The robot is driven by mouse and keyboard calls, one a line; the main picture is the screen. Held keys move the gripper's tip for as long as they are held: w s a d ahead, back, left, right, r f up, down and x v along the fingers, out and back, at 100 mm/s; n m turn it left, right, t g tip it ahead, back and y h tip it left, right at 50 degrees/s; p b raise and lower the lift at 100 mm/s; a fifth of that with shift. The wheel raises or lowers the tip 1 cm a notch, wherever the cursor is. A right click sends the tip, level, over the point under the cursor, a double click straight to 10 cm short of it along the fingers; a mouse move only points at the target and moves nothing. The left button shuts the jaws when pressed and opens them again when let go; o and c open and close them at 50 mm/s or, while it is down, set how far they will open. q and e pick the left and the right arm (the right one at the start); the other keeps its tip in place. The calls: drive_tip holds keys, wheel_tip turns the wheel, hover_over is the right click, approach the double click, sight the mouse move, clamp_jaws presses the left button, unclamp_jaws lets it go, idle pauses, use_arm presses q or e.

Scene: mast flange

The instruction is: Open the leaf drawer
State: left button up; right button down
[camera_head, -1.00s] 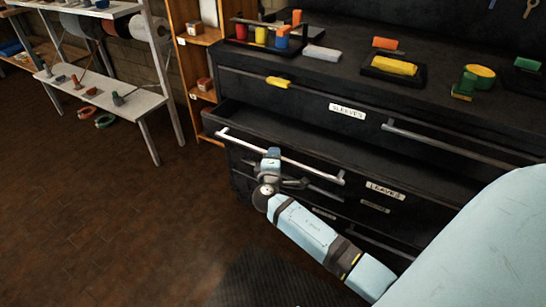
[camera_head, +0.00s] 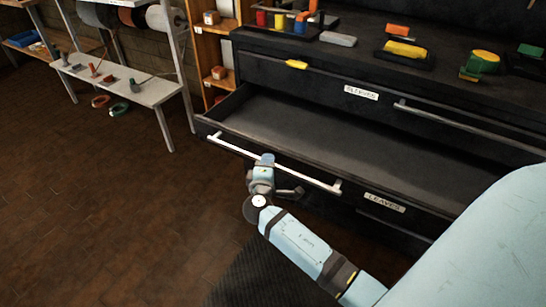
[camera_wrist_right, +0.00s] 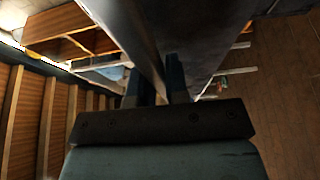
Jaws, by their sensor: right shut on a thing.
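The leaf drawer (camera_head: 310,139), with a "LEAVES" label on its front, stands out from the black cabinet. Its interior shows and the visible part looks empty. A long light metal handle (camera_head: 312,180) runs along its front. My right gripper (camera_head: 265,163) is shut on this handle left of its middle. In the right wrist view the gripper's two dark fingers (camera_wrist_right: 160,82) stand on either side of the handle bar (camera_wrist_right: 140,40). My left gripper is not in view.
Above is the closed "SLEEVES" drawer (camera_head: 361,92) with its own handle. The cabinet top holds a yellow block (camera_head: 405,49), a green and yellow item (camera_head: 483,62) and a grey block (camera_head: 338,39). A white bench (camera_head: 120,92) stands at left. The brown floor before it is clear.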

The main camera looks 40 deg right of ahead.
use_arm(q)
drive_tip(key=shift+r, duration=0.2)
use_arm(e)
drive_tip(key=shift+s+a, duration=0.35)
drive_tip(key=shift+a, duration=0.5)
drive_tip(key=c, duration=1.1)
unclamp_jaws()
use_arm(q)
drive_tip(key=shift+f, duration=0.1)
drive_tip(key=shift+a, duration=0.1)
